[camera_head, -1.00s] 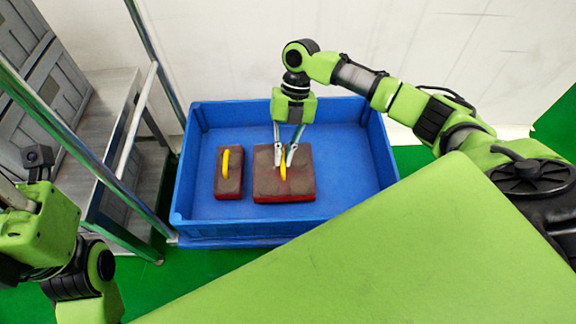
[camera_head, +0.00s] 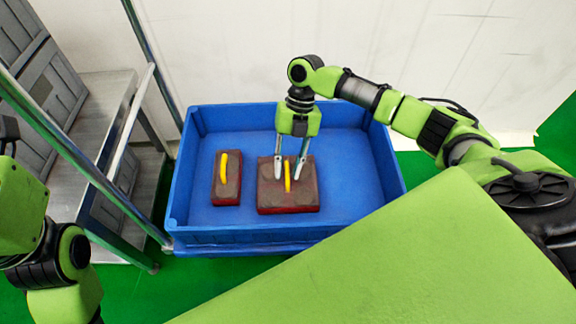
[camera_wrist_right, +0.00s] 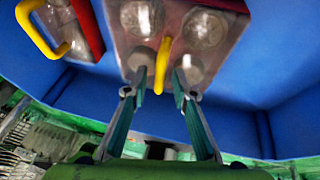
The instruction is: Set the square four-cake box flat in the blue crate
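The square four-cake box (camera_head: 306,196) lies flat on the floor of the blue crate (camera_head: 350,235). It has a brown top, red sides and a yellow handle (camera_head: 288,178) standing up in the middle. My right gripper (camera_head: 289,174) is over the box, its fingers spread on either side of the handle with gaps. In the right wrist view, the box (camera_wrist_right: 205,55) shows round cakes under its top, and the open fingers (camera_wrist_right: 163,82) flank the handle's end. My left arm is at the left edge; its fingers are out of view.
A narrower box (camera_head: 227,188) with a yellow handle lies in the crate just left of the square box, a small gap between them. The crate's right side is bare. A metal rack (camera_head: 115,110) stands close to the crate's left.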

